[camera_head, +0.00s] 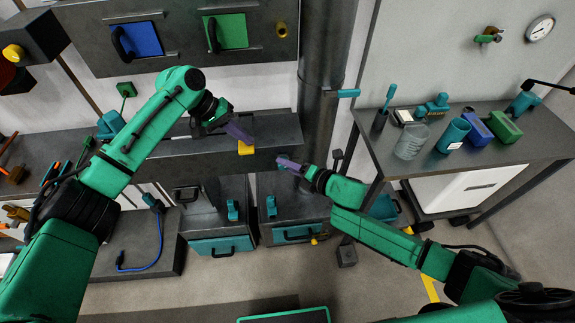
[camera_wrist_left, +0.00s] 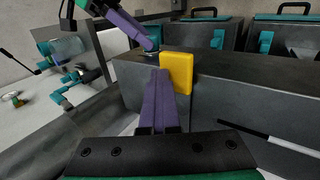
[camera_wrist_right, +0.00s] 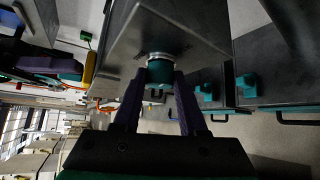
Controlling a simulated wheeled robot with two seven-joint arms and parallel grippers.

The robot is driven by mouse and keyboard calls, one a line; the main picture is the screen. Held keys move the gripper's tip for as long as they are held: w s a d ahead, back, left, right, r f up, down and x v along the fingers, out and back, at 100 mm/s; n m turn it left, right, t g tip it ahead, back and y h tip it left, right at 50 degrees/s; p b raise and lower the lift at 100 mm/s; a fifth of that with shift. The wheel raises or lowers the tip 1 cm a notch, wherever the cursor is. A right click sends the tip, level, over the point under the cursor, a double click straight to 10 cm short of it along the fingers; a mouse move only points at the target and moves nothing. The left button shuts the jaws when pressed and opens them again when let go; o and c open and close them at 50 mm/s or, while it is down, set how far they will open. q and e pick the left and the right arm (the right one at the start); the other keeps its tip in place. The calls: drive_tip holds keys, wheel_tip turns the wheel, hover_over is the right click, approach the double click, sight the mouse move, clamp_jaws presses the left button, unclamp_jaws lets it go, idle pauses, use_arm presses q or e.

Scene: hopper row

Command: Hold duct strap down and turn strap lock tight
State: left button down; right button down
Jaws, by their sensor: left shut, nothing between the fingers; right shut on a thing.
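A yellow strap tab (camera_head: 246,147) stands at the front of the long dark duct (camera_head: 215,160). It is also in the left wrist view (camera_wrist_left: 177,72). My left gripper (camera_head: 246,139) has its purple fingers together, empty, with the tips at the tab; I cannot tell whether they press on it. The left wrist view shows the closed fingers (camera_wrist_left: 159,75) in front of the tab. A teal lock knob with a silver collar (camera_wrist_right: 158,71) sits on the duct to the right of the tab. My right gripper (camera_wrist_right: 159,82) is shut on this knob, one finger either side.
A vertical pipe (camera_head: 325,90) with a teal handle rises behind the duct. A side table (camera_head: 455,155) at the right carries a beaker, cups and boxes. Teal-fronted bins (camera_head: 222,245) stand under the duct.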

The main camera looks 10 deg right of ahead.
drive_tip(key=shift+f+m+t+y, duration=0.15)
drive_tip(key=shift+m+t+y, duration=0.35)
drive_tip(key=shift+m+y, duration=0.45)
drive_tip(key=shift+y, duration=0.25)
drive_tip(key=shift+c, duration=2.3)
unclamp_jaws()
drive_tip(key=v, duration=1.2)
drive_tip(key=shift+s, duration=0.1)
